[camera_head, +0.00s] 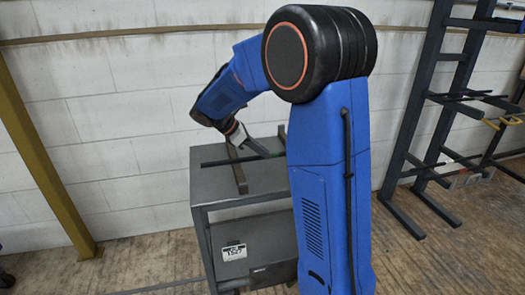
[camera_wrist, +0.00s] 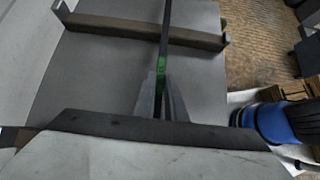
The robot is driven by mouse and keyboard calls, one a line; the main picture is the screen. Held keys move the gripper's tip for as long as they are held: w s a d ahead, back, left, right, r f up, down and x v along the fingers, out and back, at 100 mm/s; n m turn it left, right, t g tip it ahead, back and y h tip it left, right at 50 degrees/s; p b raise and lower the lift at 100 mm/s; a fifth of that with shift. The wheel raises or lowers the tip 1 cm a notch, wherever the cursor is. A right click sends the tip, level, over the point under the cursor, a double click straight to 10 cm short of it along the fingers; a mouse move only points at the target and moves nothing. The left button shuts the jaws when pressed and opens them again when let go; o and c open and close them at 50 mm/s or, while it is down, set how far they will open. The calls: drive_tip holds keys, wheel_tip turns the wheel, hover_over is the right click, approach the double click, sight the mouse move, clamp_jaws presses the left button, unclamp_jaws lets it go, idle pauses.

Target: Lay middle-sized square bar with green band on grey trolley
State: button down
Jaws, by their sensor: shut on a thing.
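The dark square bar (camera_wrist: 165,30) has a green band (camera_wrist: 161,68), which shows just ahead of my fingers in the wrist view. My gripper (camera_wrist: 160,98) is shut on the bar close to this band; it also shows in the head view (camera_head: 272,153). The grey trolley (camera_head: 215,185) stands below, and the bar (camera_head: 214,162) runs across its top. In the wrist view the bar crosses over a brownish crosspiece (camera_wrist: 110,27) on the trolley top. I cannot tell whether the bar touches the crosspiece. Part of the trolley is hidden behind my arm.
A dark rack (camera_head: 420,130) with arms holding bars stands at the right by the white wall. The trolley's lower part bears a white label (camera_head: 234,252). The floor left of the trolley is clear.

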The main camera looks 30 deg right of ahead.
drive_tip(key=shift+f, duration=0.25)
idle(0.6)
drive_tip(key=c, duration=1.4)
unclamp_jaws()
drive_tip(key=shift+o, duration=0.2)
wheel_tip(320, 180, up, 10)
idle(0.7)
drive_tip(key=s+a+f+m+t+y, duration=0.2)
drive_tip(key=s+a+f+m+y, duration=0.1)
drive_tip(key=s, duration=0.7)
drive_tip(key=s+a+f+m+t+y, duration=0.2)
drive_tip(key=s+a+m, duration=0.4)
drive_tip(key=s, duration=0.4)
drive_tip(key=s+a+f+m+t+y, duration=0.3)
drive_tip(key=s+a+f+m, duration=0.1)
drive_tip(key=s, duration=0.7)
drive_tip(key=shift+a+f+m+y, duration=0.15)
drive_tip(key=shift+a+m+y, duration=0.15)
drive_tip(key=shift+m, duration=0.6)
